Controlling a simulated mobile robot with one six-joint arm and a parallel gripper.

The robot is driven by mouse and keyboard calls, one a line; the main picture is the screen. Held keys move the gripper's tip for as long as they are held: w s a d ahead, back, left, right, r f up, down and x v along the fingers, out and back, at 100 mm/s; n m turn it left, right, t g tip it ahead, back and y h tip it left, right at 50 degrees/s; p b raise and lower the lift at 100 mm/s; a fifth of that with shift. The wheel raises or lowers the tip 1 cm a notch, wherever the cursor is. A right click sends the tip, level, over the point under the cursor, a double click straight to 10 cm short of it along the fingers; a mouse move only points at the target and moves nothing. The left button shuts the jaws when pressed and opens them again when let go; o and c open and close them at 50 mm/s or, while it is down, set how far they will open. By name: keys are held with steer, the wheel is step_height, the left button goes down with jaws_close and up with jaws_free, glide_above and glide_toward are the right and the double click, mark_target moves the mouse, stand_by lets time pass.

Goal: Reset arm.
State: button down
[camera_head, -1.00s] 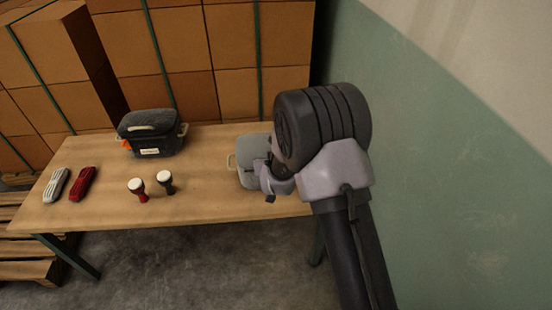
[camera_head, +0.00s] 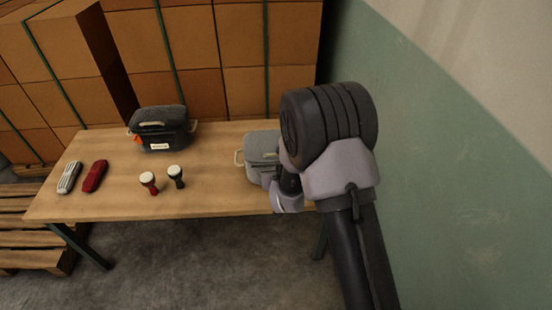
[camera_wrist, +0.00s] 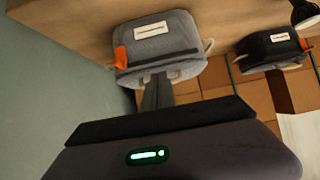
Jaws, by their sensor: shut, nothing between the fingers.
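My gripper (camera_wrist: 157,92) shows in the wrist view as narrow dark fingers, shut with nothing between them. They point toward a grey lidded box (camera_wrist: 160,48) with an orange tag and a white label, overlapping its edge in the picture; I cannot tell if they touch it. In the head view the grey box (camera_head: 260,148) stands at the table's right end, partly hidden by my arm. The fingers are not clear there. Two small goblet drums, one red (camera_head: 149,182) and one black (camera_head: 176,176), stand upright with pale tops near the table's middle.
A black lidded box (camera_head: 160,130) stands at the table's back. A white long object (camera_head: 69,177) and a red one (camera_head: 95,176) lie at the left. The wooden table (camera_head: 215,185) is bare between drums and grey box. Stacked cartons (camera_head: 175,45) stand behind; a green wall (camera_head: 450,170) is at right.

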steer(key=s+f, duration=0.2)
steer(key=s, duration=0.2)
steer(key=s+d+r+m+g, duration=0.15)
steer(key=s+r, duration=0.25)
steer(key=r, duration=0.6)
steer(key=s+d+r+m+g, duration=0.15)
steer(key=s+r, duration=0.25)
steer(key=r, duration=0.7)
steer(key=s+r+g+y, duration=0.1)
steer(key=s+r, duration=0.3)
steer(key=s, duration=0.7)
steer(key=s+d+r+m+g, duration=0.1)
steer(key=s+r, duration=0.2)
steer(key=s, duration=0.9)
steer(key=shift+s+d+r+m+y, duration=0.2)
steer(key=shift+s+r+m+y, duration=0.1)
steer(key=shift+r+y, duration=0.1)
